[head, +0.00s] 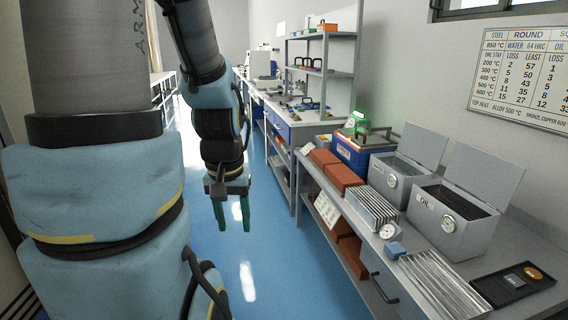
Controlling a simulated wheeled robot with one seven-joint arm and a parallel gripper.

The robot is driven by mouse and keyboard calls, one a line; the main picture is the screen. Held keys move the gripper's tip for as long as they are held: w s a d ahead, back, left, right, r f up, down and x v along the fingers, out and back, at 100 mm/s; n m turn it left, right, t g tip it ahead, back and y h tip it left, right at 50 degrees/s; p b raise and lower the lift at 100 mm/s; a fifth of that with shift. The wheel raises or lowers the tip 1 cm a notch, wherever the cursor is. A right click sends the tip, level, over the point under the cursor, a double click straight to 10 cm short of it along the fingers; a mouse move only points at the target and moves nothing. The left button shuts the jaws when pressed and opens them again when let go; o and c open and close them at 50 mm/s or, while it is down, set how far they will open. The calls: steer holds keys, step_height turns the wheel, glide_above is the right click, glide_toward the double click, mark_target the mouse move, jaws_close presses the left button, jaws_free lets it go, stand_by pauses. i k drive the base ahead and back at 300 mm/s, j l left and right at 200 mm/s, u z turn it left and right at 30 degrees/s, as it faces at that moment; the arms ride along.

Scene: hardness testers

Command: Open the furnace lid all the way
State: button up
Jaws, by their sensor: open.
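The likely furnace is a blue box (350,155) with a white label on its front. It stands on the right-hand bench, beyond the quench tanks. Its grey top, which looks like the lid (372,141), lies flat and seems shut. A dark bar like a handle (388,131) shows at its right side. A lit green lamp (360,116) shows above the top. My gripper (231,208) hangs over the blue floor, left of the bench. Its green fingers point down, apart and empty, well away from the furnace.
Two grey tanks with raised lids, one marked OIL (440,220), stand nearer on the bench (350,215). Orange bricks (343,177), metal racks (372,207) and a black tray (490,288) share the top. The floor aisle (265,240) is clear. A shelf unit (322,70) stands behind.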

mark_target(361, 140)
steer(key=i+z, duration=0.3)
steer(key=i, duration=0.25)
steer(key=i+j+z, duration=0.15)
steer(key=i+z, duration=0.15)
steer(key=i, duration=0.3)
